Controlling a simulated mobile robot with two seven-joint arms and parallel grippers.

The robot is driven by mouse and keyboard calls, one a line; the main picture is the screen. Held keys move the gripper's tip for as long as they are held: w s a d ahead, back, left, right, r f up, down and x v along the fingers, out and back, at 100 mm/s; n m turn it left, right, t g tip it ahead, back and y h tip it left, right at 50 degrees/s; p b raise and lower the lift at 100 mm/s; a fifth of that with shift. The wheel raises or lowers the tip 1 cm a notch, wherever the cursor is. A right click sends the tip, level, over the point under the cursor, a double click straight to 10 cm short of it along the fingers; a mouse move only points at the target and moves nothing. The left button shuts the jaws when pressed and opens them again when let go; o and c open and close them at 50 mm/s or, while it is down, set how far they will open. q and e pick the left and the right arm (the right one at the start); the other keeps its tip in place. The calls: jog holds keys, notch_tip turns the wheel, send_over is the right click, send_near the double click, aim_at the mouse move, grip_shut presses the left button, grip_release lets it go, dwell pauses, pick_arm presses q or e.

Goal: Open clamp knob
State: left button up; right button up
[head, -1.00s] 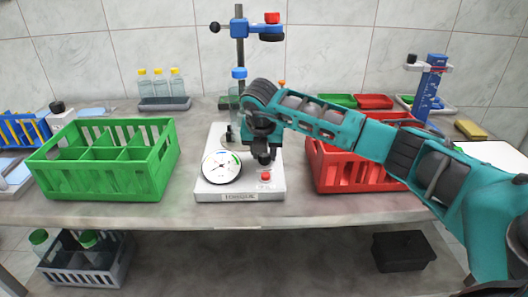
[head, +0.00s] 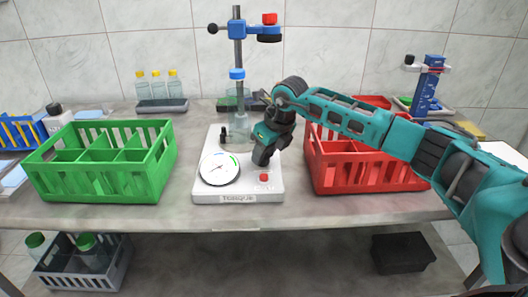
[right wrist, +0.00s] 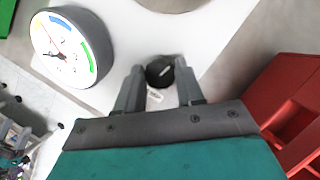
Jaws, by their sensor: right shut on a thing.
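The white torque unit (head: 215,190) stands on the bench with a round dial (head: 220,168) and a red button (head: 264,177). My right gripper (head: 262,160) reaches down onto the unit, just right of the dial. In the right wrist view, a round black clamp knob (right wrist: 160,70) with a pale line mark sits between the fingertips of my right gripper (right wrist: 159,84), which is shut on it. The dial (right wrist: 70,45) shows there on the left. In the head view the gripper hides the knob. My left gripper is not in view.
A green crate (head: 105,188) stands to the left and a red crate (head: 365,185) to the right, close to my right arm. Behind the unit rise a metal post (head: 239,55) and a clear vessel (head: 238,125). Bare bench lies in front of the unit.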

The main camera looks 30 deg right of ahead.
jog(key=shift+w+n+y, duration=0.1)
jog(key=shift+n+y, duration=0.3)
jog(key=shift+n, duration=0.8)
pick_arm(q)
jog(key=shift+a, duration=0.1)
pick_arm(e)
jog(key=o, duration=1)
jog(key=shift+o, duration=0.2)
pick_arm(q)
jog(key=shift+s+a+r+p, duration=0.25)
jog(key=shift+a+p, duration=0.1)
jog(key=shift+p, duration=0.55)
pick_arm(e)
jog(key=v, duration=1.3)
jog(key=shift+w+d, duration=0.1)
jog(key=shift+w, duration=0.05)
